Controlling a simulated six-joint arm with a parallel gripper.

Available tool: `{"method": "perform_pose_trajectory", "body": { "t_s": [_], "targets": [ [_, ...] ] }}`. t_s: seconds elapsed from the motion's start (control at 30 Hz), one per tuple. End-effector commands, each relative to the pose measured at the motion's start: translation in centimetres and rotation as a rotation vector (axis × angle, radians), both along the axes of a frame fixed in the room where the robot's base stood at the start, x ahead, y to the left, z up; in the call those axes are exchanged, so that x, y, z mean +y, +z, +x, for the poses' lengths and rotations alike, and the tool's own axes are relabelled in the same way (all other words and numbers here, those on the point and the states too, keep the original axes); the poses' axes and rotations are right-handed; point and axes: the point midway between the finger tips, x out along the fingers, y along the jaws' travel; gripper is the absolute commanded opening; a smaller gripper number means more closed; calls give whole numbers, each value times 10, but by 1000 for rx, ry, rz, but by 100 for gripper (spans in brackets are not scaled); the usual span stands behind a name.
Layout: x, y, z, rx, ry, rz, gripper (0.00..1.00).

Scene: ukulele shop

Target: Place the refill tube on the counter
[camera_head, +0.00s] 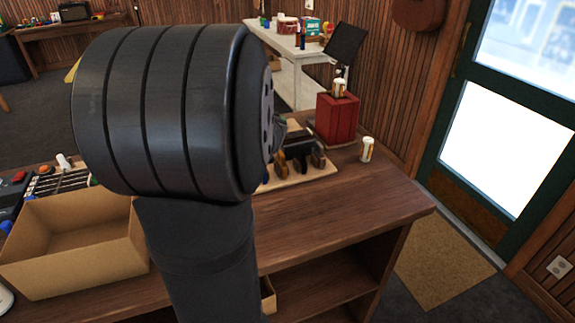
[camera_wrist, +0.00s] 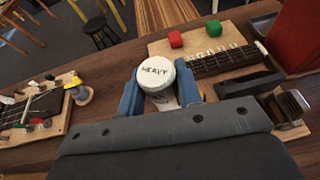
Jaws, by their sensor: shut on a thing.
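In the wrist view my gripper (camera_wrist: 160,88) has its two blue fingers on either side of a white-capped tube (camera_wrist: 156,72). It is shut on this tube, whose cap reads "HEAVY" and faces the camera. The tube's lower part is hidden, so I cannot tell whether it touches the counter. The brown wooden counter (camera_head: 350,205) runs across the head view; its surface also shows in the wrist view (camera_wrist: 112,80). In the head view my arm hides the gripper and the held tube.
A similar tube (camera_head: 367,149) stands on the counter, and another (camera_head: 340,88) is on the red box (camera_head: 338,118). A board with a ukulele neck (camera_wrist: 222,60) lies beside the gripper. A cardboard box (camera_head: 75,235) is at left. The counter's front right is clear.

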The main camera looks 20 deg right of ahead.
Motion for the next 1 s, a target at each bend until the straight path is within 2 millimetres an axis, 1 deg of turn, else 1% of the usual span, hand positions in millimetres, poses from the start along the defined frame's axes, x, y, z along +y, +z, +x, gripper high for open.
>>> {"method": "perform_pose_trajectory", "body": {
  "t_s": [0.03,0.17,0.2,0.37,0.4,0.47,0.5,0.6,0.7,0.8,0.9,1.0],
  "targets": [
    [-23,0,-5,0,-21,-1,9],
    [-72,0,-18,2,-56,1,9],
    [-88,-1,-23,3,-68,2,9],
    [-150,-2,-45,10,-109,3,9],
    [-165,-4,-52,13,-119,2,9],
    [-189,-5,-63,16,-134,3,9],
    [-203,-6,-71,18,-145,5,9],
    [-240,-10,-93,24,-169,7,9],
    [-271,-13,-117,27,-192,9,9],
    [-295,-16,-137,28,-208,11,9],
    [-311,-19,-152,30,-220,12,9],
    [-321,-20,-161,30,-225,13,9]
  ]
}}
